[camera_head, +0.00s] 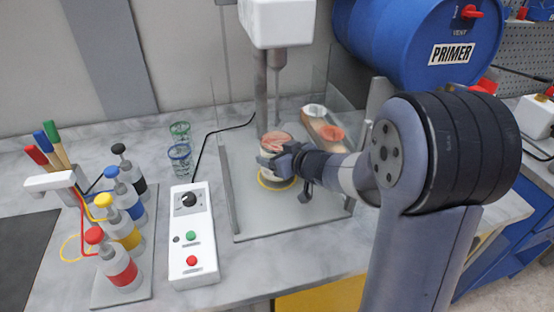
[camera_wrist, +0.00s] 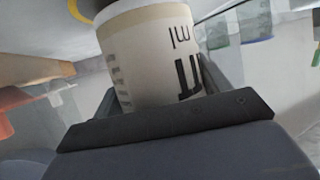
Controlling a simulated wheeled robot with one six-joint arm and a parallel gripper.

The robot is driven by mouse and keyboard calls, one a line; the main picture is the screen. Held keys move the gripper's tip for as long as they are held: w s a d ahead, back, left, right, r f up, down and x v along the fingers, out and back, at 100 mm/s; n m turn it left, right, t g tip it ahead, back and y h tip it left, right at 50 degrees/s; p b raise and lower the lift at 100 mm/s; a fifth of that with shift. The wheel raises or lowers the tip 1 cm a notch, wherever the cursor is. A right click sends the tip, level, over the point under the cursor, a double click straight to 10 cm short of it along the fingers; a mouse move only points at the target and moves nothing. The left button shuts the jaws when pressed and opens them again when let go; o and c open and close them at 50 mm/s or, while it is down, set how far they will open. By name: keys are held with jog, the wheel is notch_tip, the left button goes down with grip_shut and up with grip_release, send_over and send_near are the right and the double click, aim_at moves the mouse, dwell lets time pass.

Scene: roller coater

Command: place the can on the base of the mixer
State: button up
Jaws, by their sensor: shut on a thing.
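The can is a pale cup-like container with dark print. It shows in the head view (camera_head: 273,163) over the mixer's grey base (camera_head: 243,208), and large in the wrist view (camera_wrist: 150,45). My gripper (camera_head: 284,160) is shut on the can from the right side; its two fingers flank the can in the wrist view (camera_wrist: 162,82). The can's top looks reddish. The mixer's white head (camera_head: 277,22) and grey shaft (camera_head: 261,85) stand just behind the can. A yellow ring (camera_head: 275,182) on the base shows partly below the can. I cannot tell whether the can touches the base.
Clear panels surround the mixer. A white control box (camera_head: 193,237) with buttons is left of the base. Several coloured bottles (camera_head: 125,235) stand further left. A blue PRIMER drum (camera_head: 415,42) is at the upper right.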

jog(key=shift+f, duration=0.45)
jog(key=shift+f, duration=0.15)
jog(key=o, duration=1.3)
jog(key=shift+f, duration=0.1)
jog(key=shift+s+d+r, duration=0.15)
jog(key=shift+s+r, duration=0.05)
jog(key=shift+r, duration=0.15)
jog(key=p+v, duration=0.1)
jog(key=v, duration=0.6)
jog(key=shift+f, duration=0.1)
